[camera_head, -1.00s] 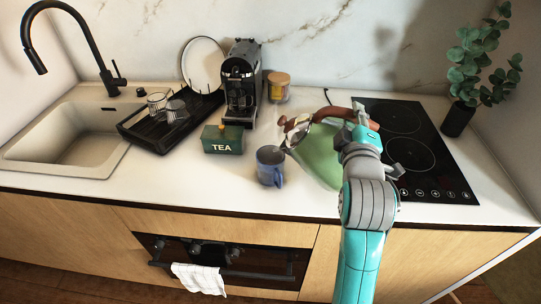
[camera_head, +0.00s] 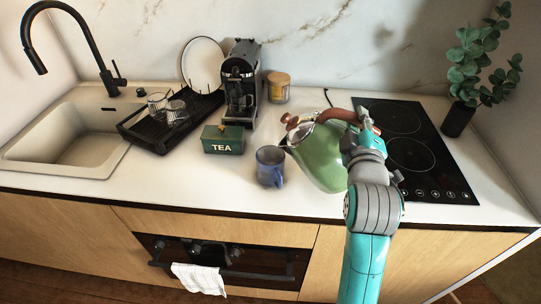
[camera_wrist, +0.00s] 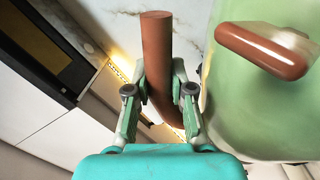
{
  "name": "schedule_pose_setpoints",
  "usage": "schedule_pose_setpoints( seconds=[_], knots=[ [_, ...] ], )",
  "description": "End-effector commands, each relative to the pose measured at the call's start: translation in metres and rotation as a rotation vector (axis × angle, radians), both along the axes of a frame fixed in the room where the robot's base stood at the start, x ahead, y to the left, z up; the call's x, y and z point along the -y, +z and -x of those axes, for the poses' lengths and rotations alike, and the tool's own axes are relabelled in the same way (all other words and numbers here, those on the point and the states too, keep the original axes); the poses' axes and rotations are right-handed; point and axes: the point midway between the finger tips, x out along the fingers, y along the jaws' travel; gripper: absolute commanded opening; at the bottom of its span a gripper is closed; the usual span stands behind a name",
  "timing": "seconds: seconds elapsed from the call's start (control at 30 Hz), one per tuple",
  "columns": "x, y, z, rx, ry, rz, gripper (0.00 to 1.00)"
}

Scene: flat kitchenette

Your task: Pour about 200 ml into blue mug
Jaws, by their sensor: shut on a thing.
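The blue mug (camera_head: 269,168) stands upright on the white counter, left of the kettle. The green kettle (camera_head: 322,158) has a brown handle (camera_head: 338,114) and leans with its spout toward the mug. The spout tip appears close to the mug's rim; I see no clear stream of liquid, and the mug's contents are hidden. My gripper (camera_head: 362,138) is shut on the handle from the right. In the wrist view, the jaws (camera_wrist: 160,88) close around the brown handle (camera_wrist: 157,45), with the green body (camera_wrist: 235,110) and brown lid knob (camera_wrist: 262,50) at the right.
A black rack (camera_head: 150,138) with glasses and the sink (camera_head: 60,150) are further left. The black hob (camera_head: 440,160) and a plant (camera_head: 470,75) are right.

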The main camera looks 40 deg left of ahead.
Motion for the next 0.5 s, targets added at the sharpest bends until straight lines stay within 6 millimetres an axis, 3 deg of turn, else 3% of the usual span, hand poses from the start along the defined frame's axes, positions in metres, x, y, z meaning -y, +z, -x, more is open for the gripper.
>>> schedule_pose_setpoints(
  seconds=[0.23, 0.5],
  knots=[
    [0.009, -0.003, -0.004, -0.042, -0.001, -0.093, 0.0],
    [0.03, -0.021, -0.015, -0.152, 0.0, -0.3, 0.0]
  ],
)
